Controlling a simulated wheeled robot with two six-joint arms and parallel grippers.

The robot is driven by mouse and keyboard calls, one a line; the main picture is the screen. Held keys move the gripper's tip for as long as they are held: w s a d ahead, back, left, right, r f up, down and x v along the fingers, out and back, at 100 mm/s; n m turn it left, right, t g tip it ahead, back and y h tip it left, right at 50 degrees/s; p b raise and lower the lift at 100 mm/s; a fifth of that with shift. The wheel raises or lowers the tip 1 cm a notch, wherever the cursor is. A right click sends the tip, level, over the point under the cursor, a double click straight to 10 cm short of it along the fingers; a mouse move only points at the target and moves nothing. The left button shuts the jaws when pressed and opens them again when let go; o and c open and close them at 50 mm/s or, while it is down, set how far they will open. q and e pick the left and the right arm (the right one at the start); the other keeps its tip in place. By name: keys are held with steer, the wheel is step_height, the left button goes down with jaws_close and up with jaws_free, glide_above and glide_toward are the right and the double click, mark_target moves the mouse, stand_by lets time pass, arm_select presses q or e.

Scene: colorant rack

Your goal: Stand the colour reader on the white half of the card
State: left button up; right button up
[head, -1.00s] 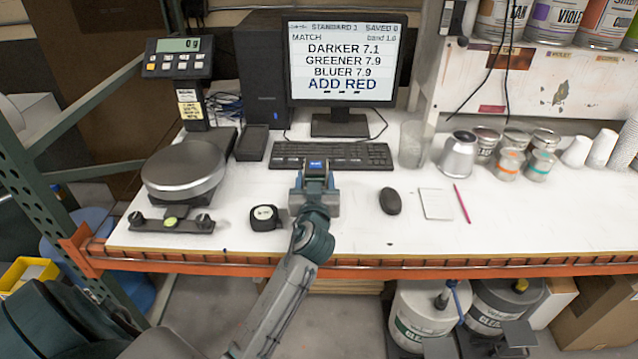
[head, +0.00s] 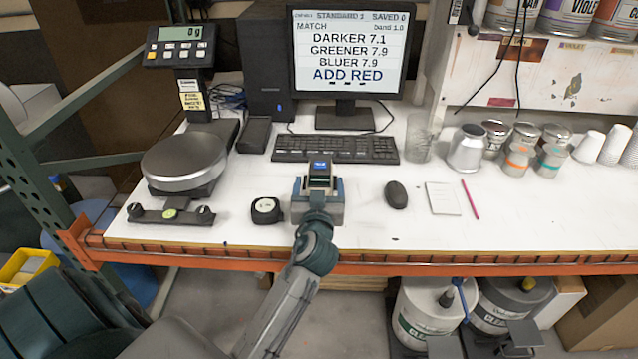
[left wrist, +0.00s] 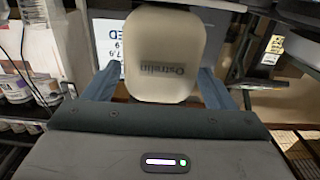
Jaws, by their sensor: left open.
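My left gripper (head: 318,190) is over the front middle of the white bench, its fingers on both sides of the colour reader. The reader shows a small lit blue screen (head: 320,167) in the head view. In the left wrist view its rounded beige body (left wrist: 163,55) stands between the two blue-grey fingers, which are open. I cannot tell whether its base touches the bench. No card with a distinct white half can be made out. A small white sheet (head: 442,198) lies to the right. My right gripper is not clearly in view.
A black tape measure (head: 266,210) is close left of the gripper, a mouse (head: 396,194) to its right, and a keyboard (head: 335,148) behind. A scale (head: 185,162) stands left. A pink pencil (head: 470,199), metal cup (head: 466,149) and several tins are right. The bench's orange front edge (head: 420,268) is near.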

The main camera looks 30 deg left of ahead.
arm_select(q)
steer(key=b+v, duration=0.2)
steer(key=v, duration=0.8)
steer(key=shift+s+b, duration=0.2)
steer(key=shift+b, duration=0.1)
